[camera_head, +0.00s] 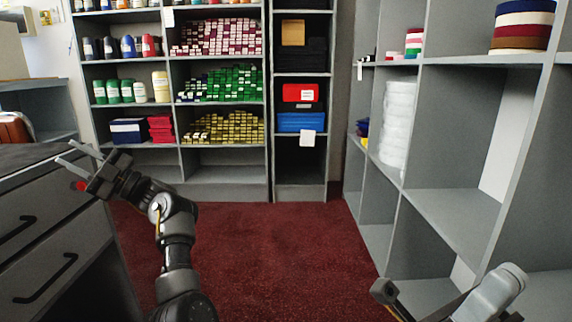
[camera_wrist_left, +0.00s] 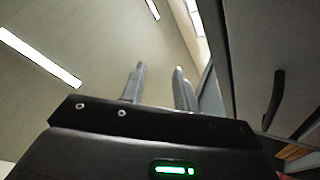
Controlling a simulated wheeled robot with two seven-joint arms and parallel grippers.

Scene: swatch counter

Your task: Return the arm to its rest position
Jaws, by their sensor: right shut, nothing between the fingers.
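My left arm reaches up from the bottom of the head view. Its gripper (camera_head: 76,157) is at the edge of the dark counter top, at the left. The two fingers stand apart with nothing between them. In the left wrist view the same fingers (camera_wrist_left: 158,85) show a clear gap, with the ceiling behind. My right gripper (camera_head: 384,291) shows only in part at the lower right of the head view, low in front of the right shelving. It is shut and holds nothing.
A grey drawer unit (camera_head: 50,232) with black handles stands close by my left arm. Grey shelving (camera_head: 455,205) rises close on the right. Stocked shelves (camera_head: 225,172) with swatches and cans line the back. The red carpet (camera_head: 265,245) between is clear.

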